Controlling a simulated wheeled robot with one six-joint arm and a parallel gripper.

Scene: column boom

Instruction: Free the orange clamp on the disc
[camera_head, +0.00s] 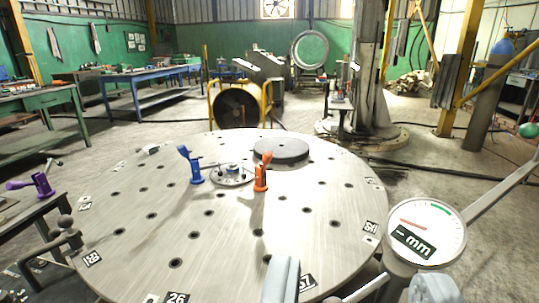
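The orange clamp (261,176) stands upright on the large round metal disc (215,240), which is dotted with holes. Its upper end leans right, close to the front left edge of a dark round plate (285,146); I cannot tell whether it presses on the plate. A blue clamp (194,170) stands left of it, with a small bolted hub (232,174) between the two. My gripper (357,286) shows at the bottom edge as two pale grey-blue fingers, wide apart with nothing seen between them. It is well in front of the orange clamp and right of it.
A purple clamp (40,184) rests on a side table at the left. A round gauge (425,232) reading "- mm" is at the lower right. The disc's front half is mostly clear.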

